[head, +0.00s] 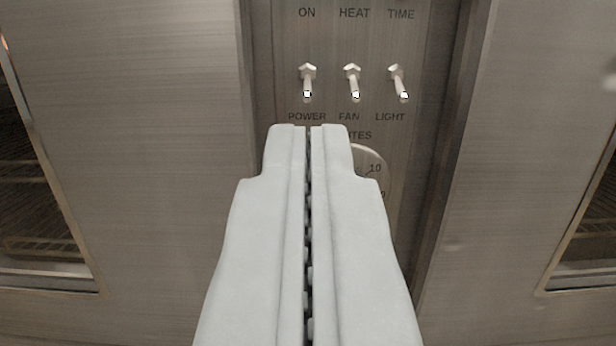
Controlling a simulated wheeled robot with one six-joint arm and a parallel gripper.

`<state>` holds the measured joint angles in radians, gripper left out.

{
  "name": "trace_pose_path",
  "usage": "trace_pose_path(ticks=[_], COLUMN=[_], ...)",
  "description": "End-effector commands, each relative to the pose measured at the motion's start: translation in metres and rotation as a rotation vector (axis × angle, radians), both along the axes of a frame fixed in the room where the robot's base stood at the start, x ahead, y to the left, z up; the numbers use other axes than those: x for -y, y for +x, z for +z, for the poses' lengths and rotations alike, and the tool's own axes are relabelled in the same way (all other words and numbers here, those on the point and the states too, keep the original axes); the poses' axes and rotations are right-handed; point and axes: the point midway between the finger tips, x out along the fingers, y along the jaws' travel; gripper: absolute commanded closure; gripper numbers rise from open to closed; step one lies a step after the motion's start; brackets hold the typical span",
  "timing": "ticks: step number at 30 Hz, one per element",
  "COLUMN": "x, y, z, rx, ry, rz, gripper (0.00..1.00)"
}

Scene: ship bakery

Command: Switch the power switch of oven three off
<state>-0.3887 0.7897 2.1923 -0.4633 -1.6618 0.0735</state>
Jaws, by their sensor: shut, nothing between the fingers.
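The control panel (430,60) shows three toggle switches in a row. The left one, the power switch (307,84), stands above the label POWER. Its lever points down and toward me. My gripper (309,127) is shut and empty, its tips just below the POWER label in the picture and below the lever. I see no contact with the lever. No oven number shows in view.
The fan switch (353,84) and light switch (399,84) stand close on the right, levers also down. A minutes dial (374,165) is partly hidden behind my gripper. Steel panels flank the control panel, with oven windows (40,225) at both edges.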

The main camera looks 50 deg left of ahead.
Motion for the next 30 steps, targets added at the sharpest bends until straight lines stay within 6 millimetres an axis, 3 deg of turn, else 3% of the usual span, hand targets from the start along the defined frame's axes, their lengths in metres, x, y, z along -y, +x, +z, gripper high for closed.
trace_pose_path(ticks=[6, 12, 30], x=[0.028, 0.042, 0.044], y=[-0.024, -0.035, -0.037], z=[-0.009, -0.013, -0.012], rx=[-0.001, 0.0, 0.002], ry=[-0.001, 0.0, 0.0], rz=[-0.001, -0.001, -0.001], gripper=[1.0, 1.0, 1.0])
